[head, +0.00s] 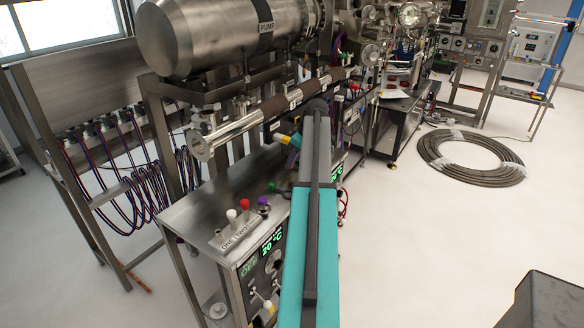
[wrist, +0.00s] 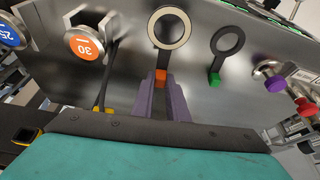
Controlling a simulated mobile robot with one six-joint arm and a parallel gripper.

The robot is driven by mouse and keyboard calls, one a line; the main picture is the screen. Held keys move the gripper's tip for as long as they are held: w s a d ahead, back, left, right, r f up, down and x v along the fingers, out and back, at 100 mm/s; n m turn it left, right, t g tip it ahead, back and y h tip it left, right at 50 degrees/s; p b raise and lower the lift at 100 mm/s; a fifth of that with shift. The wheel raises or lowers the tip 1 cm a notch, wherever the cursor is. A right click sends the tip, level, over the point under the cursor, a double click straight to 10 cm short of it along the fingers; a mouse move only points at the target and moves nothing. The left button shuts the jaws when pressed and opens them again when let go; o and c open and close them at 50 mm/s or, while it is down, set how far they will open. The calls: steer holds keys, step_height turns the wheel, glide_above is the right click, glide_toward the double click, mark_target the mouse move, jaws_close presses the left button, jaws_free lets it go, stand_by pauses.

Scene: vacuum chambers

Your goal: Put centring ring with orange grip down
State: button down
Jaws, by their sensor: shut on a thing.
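The centring ring with orange grip (wrist: 161,76) is in the wrist view. My gripper (wrist: 162,85), with purple fingers, is shut on the orange grip. Whether the ring touches the surface or hangs just above it, I cannot tell. In the head view my own arm hides the gripper's fingertips and the ring.
A similar ring with a green grip (wrist: 214,79) lies just right of mine. An orange "30" cap (wrist: 85,44) and a blue "25" cap (wrist: 9,31) are at left. Purple (wrist: 274,86) and red (wrist: 304,107) knobs stand at right. The steel bench top (head: 192,208) has bare room at left.

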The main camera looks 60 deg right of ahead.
steer(key=shift+w+d, duration=0.3)
steer(key=shift+d, duration=0.2)
steer(key=shift+a+f+p, duration=0.15)
steer(key=shift+f+p, duration=0.5)
steer(key=shift+f, duration=1.1)
steer(key=shift+f, duration=0.15)
steer(key=c, duration=1.7)
jaws_free()
steer(key=shift+c, duration=0.2)
steer(key=b+v, duration=0.2)
steer(key=v, duration=1)
